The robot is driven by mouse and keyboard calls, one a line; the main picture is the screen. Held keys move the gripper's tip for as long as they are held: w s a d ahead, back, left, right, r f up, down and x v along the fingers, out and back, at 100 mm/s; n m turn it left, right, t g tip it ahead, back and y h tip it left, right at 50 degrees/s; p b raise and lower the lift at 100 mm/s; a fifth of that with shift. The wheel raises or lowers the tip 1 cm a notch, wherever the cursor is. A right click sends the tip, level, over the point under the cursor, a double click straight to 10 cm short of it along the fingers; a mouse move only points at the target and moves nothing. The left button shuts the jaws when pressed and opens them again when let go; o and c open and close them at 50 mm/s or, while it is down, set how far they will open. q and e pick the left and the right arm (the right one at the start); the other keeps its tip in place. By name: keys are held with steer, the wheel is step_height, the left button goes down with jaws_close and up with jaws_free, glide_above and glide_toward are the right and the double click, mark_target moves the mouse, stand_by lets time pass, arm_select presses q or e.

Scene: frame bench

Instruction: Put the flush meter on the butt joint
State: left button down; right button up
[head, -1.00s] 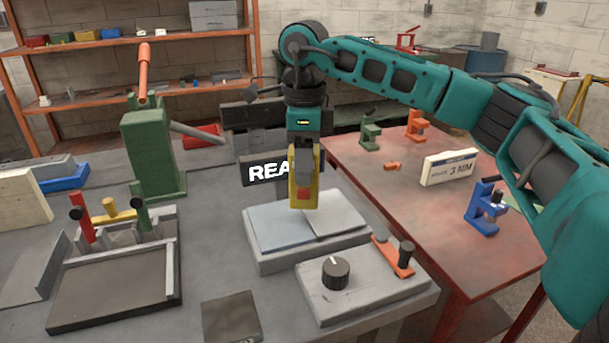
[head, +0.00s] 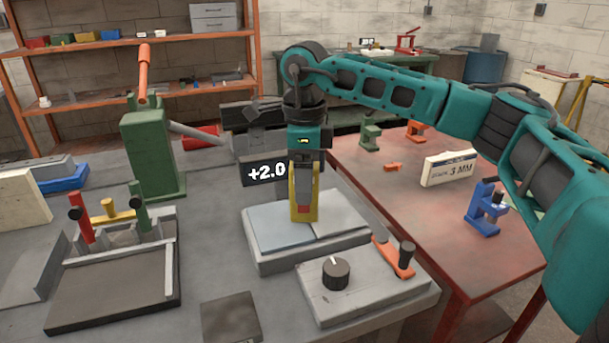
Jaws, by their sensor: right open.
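The yellow flush meter (head: 302,212) stands upright on the two light plates, at the seam between them. This butt joint (head: 313,236) lies on a grey block, and the meter's foot hides part of the seam. My right gripper (head: 305,182) is directly above and around the meter's upper part, pointing down. Its jaws are open, with the meter between them. A dark display (head: 266,173) behind the meter reads "+2.0". My left gripper is not in view.
A box with a black knob (head: 335,273) and an orange lever (head: 393,257) sits in front right of the plates. A green press (head: 152,150) and a clamp fixture (head: 115,290) stand left. The red table (head: 400,205) holds a blue tool (head: 484,208).

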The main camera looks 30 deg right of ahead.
step_height(320, 180, up, 12)
steer(key=shift+r+p, duration=0.2)
steer(key=shift+p, duration=0.45)
stand_by(0.3)
